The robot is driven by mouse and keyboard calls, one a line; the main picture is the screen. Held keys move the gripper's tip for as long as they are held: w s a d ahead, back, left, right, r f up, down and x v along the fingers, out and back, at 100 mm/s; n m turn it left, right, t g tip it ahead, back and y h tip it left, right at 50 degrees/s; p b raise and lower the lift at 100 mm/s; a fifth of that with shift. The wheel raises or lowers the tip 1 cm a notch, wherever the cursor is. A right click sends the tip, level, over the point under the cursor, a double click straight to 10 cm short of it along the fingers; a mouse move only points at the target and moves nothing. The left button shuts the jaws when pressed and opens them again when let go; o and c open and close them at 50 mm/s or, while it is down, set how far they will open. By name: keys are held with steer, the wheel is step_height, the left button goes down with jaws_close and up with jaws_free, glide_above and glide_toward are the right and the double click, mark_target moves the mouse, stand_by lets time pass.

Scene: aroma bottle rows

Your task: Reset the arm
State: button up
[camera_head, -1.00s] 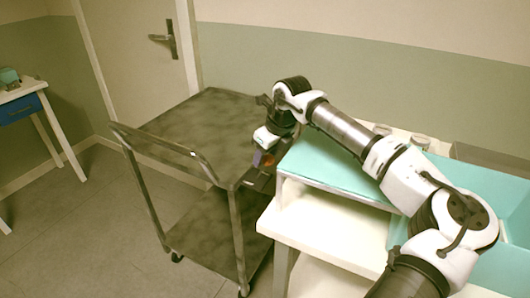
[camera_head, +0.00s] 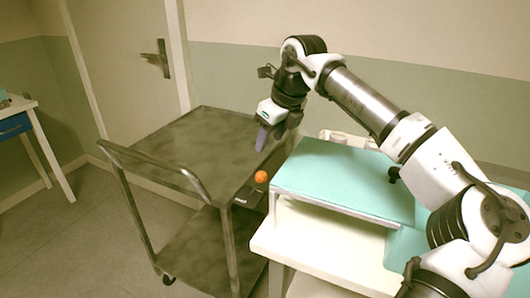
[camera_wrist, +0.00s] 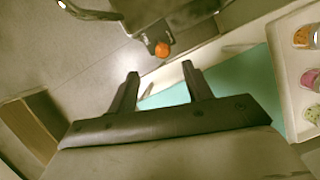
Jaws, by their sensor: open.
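My gripper (camera_head: 270,140) hangs at the end of my bent arm in the head view, above the right edge of the grey cart (camera_head: 190,150). A purple part shows at its lower end; I cannot tell exactly what it is. In the wrist view the two dark fingers of my gripper (camera_wrist: 160,72) stand apart with nothing between them. An orange round object (camera_head: 261,177) is below the gripper, near a small dark device (camera_head: 246,196) at the cart's right edge. The orange object (camera_wrist: 162,49) also shows beyond the fingertips in the wrist view.
A white table with a teal top (camera_head: 340,180) stands right of the cart, under my arm. A pale tray (camera_wrist: 285,60) in the wrist view holds several small jars, including a pink one (camera_wrist: 310,78). Another table (camera_head: 25,110) is at far left. The floor between is clear.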

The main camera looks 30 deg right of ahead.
steer(key=shift+s+d+r, duration=0.1)
steer(key=shift+s+r, duration=0.15)
steer(key=shift+r, duration=0.35)
